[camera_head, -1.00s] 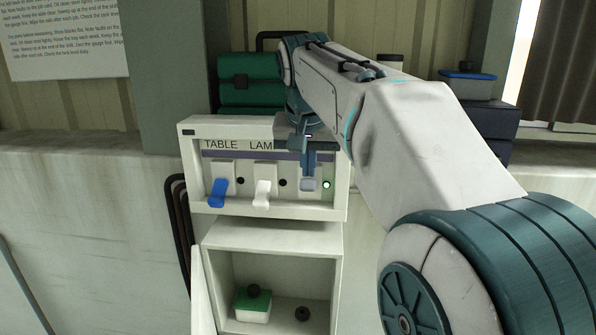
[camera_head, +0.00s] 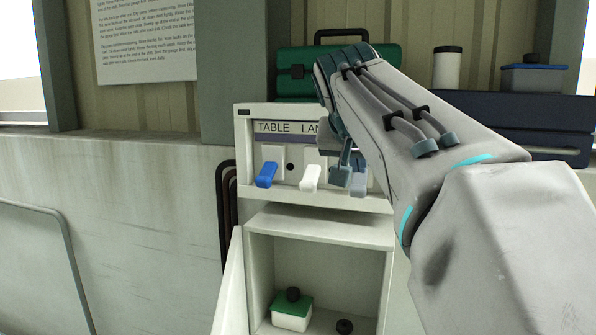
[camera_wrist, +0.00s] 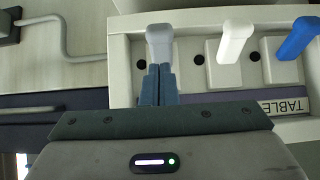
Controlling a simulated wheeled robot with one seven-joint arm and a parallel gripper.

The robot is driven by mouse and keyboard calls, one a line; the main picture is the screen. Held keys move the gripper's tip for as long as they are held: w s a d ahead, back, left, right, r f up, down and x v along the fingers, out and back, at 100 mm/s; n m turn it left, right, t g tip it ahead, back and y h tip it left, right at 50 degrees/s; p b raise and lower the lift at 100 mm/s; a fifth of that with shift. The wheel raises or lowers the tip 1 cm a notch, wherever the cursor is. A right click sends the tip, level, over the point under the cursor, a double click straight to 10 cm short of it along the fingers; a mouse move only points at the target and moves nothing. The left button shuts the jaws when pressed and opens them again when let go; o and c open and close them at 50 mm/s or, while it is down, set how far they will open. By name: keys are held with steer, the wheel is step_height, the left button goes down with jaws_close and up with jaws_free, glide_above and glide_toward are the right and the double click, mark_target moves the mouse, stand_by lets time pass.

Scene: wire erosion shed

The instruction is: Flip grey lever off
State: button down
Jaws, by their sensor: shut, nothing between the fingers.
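The grey lever (camera_head: 358,186) is the rightmost of the levers seen on the white switch panel (camera_head: 243,160); its paddle hangs down and my arm partly hides it. In the wrist view, which is turned upside down, the grey lever (camera_wrist: 160,40) points toward the top of the picture. My gripper (camera_head: 341,178) is shut and empty, in front of and slightly left of the lever in the head view. In the wrist view its closed fingertips (camera_wrist: 157,78) are right at the lever; I cannot tell if they touch.
A white lever (camera_head: 310,178) and a blue lever (camera_head: 266,174) sit left of the grey one, both pointing down. A green case (camera_head: 295,75) stands above the panel. An open cabinet (camera_head: 258,262) holds a green-lidded box (camera_head: 292,312) below. A dark case (camera_head: 520,120) lies to the right.

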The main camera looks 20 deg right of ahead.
steer(key=shift+r+p, duration=0.7)
steer(key=shift+r, duration=0.15)
steer(key=shift+a, duration=0.1)
